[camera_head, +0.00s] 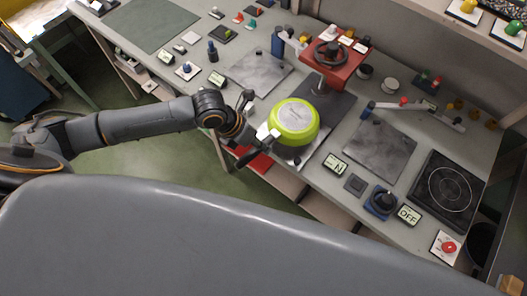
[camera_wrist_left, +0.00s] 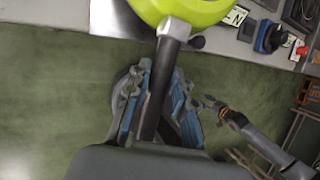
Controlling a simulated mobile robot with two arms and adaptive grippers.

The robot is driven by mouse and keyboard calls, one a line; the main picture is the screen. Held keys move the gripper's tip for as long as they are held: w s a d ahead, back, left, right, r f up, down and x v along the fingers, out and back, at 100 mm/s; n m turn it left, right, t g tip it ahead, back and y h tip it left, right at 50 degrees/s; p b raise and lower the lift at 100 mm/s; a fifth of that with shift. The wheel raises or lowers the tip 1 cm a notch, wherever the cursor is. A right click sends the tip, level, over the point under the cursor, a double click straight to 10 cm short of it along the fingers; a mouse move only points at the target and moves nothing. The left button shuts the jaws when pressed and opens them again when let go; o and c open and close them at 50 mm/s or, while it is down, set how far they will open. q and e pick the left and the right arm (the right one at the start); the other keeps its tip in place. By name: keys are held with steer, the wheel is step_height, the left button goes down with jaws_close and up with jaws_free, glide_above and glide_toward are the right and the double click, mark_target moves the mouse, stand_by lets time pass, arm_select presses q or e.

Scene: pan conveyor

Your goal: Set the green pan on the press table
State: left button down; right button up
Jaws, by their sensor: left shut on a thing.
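The green pan (camera_head: 293,123) is held level or nearly so by its dark handle, at the front of the red press. In the left wrist view the pan's rounded green side (camera_wrist_left: 190,10) and its handle (camera_wrist_left: 158,85) show. My left gripper (camera_head: 247,135) is shut on the handle, with its fingers (camera_wrist_left: 157,105) on either side of it. The press (camera_head: 330,60) has a handwheel on top and a dark grey table (camera_head: 325,105) below. The pan overlaps the table's front-left part; I cannot tell whether they touch. My right gripper (camera_wrist_left: 212,108) shows small in the left wrist view.
Grey plates (camera_head: 258,73) (camera_head: 380,150) lie left and right of the press. A black hob (camera_head: 448,186) stands at the right. An ON sign (camera_head: 334,165), a dark knob (camera_head: 383,200) and an OFF sign (camera_head: 408,214) sit along the front edge.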

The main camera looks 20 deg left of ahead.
arm_select(q)
steer(key=shift+w+a+f+b, duration=0.2)
steer(key=shift+f+b, duration=0.2)
steer(key=shift+f, duration=0.15)
steer(key=shift+w+a+f+b, duration=0.1)
steer(key=shift+w+f+b, duration=0.05)
steer(key=shift+f+b, duration=0.3)
steer(key=f+b, duration=0.2)
steer(key=f, duration=0.1)
steer(key=shift+s+d+f+b, duration=0.15)
steer(key=shift+d+f+b, duration=0.05)
steer(key=shift+b, duration=0.15)
steer(key=shift+f+b, duration=0.3)
steer(key=shift+f, duration=0.15)
arm_select(e)
steer(key=shift+w+a+f, duration=0.1)
steer(key=shift+w+f, duration=0.1)
steer(key=shift+f, duration=0.65)
steer(key=shift+w+a+f, duration=0.1)
steer(key=shift+w+f, duration=0.05)
steer(key=shift+f, duration=0.7)
steer(key=shift+w+a+f, duration=0.1)
steer(key=shift+w+f, duration=0.1)
steer(key=shift+f, duration=0.65)
